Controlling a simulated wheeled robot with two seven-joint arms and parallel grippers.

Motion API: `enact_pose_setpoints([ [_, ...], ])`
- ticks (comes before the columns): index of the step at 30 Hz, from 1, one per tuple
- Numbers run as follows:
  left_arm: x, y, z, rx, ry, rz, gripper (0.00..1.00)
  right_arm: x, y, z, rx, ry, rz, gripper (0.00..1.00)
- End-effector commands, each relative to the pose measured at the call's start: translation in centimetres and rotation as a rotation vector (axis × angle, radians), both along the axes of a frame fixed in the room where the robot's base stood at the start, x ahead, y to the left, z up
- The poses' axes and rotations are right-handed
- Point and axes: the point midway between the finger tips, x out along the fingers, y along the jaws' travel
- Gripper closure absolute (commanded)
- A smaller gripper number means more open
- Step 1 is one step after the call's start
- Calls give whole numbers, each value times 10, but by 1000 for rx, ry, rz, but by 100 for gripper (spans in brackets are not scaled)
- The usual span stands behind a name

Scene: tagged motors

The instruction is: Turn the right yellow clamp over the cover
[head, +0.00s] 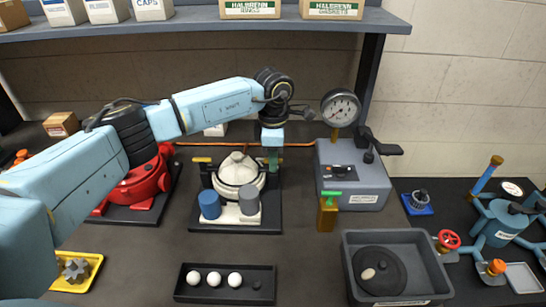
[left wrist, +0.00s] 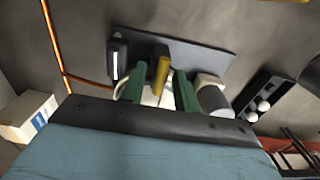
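A white domed cover (head: 238,169) sits on a fixture with a dark base plate (head: 200,222). A blue cylinder (head: 209,204) and a grey cylinder (head: 249,199) stand in front of it. The left yellow clamp (head: 202,159) points outward, away from the cover. My left gripper (head: 272,160) points down at the fixture's right side and mostly hides the right clamp in the head view. In the left wrist view the right yellow clamp (left wrist: 162,76) shows between the two green fingers (left wrist: 158,92). They are apart; contact cannot be told. My right gripper is not in view.
A grey box with a gauge (head: 352,175) and a brass block with a green top (head: 327,215) stand to the right. A black tray with white balls (head: 225,284) lies in front, a grey bin (head: 432,278) front right. A red part (head: 142,185) stands left under my arm.

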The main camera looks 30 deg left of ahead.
Motion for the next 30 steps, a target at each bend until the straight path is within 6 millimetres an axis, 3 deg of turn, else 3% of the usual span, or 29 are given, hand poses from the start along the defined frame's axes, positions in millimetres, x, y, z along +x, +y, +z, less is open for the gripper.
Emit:
enact_pose_setpoints([
  [10,-1,0,-1,2,3,1,62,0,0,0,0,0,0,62],
  [14,0,0,10,0,0,1,62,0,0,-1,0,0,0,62],
  [30,0,0,117,1,0,1,62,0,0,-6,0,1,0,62],
])
